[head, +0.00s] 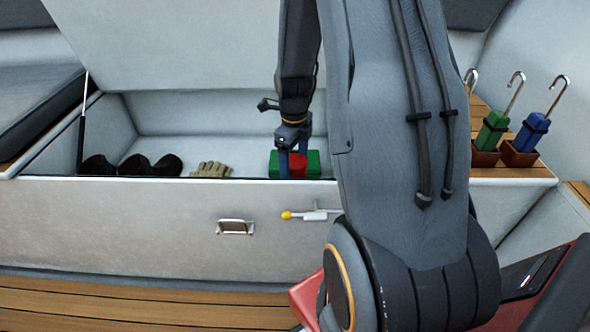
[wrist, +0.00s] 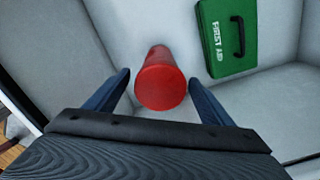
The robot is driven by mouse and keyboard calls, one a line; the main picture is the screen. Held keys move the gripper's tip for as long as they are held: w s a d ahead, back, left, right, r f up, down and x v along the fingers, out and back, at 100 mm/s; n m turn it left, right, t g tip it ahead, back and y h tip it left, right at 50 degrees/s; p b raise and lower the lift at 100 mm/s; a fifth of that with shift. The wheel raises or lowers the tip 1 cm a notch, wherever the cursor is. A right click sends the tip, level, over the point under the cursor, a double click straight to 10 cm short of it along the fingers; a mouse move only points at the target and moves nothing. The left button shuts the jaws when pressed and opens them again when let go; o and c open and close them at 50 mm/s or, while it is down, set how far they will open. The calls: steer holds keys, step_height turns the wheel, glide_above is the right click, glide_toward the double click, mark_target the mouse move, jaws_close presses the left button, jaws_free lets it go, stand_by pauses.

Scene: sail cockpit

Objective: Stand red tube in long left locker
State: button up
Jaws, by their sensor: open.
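The red tube (wrist: 161,85) shows in the wrist view with its round end toward the camera. It stands inside the open long locker (head: 255,193), by the look of it upright. In the head view the red tube (head: 297,165) shows low behind the locker's front wall, partly hidden by my fingers. My gripper (wrist: 160,88) is open, with one blue finger on each side of the tube and a gap visible at each side. It also shows in the head view (head: 293,162), reaching down into the locker. The tube's foot is hidden in the head view.
A green first aid case (wrist: 229,36) lies in the locker beside the tube. Tan gloves (head: 211,169) and dark rounded items (head: 135,165) sit further left. The raised lid (head: 180,45) stands behind. Green (head: 492,131) and blue (head: 530,134) hooked umbrellas stand in holders at right.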

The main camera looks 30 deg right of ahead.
step_height(320, 180, up, 8)
steer(key=shift+r+p, duration=0.1)
steer(key=shift+p, duration=1)
steer(key=s+a+r+n, duration=0.2)
steer(key=a+r+n, duration=0.1)
steer(key=a+n, duration=0.65)
steer(key=s+a+r+n, duration=0.3)
steer(key=a+n, duration=0.3)
steer(key=a, duration=0.6)
steer(key=s+a+r+n, duration=0.3)
steer(key=s+a+n, duration=1.1)
steer(key=n, duration=0.7)
steer(key=s, duration=0.3)
steer(key=shift+s+a+y, duration=0.15)
steer(key=shift+a+y, duration=0.25)
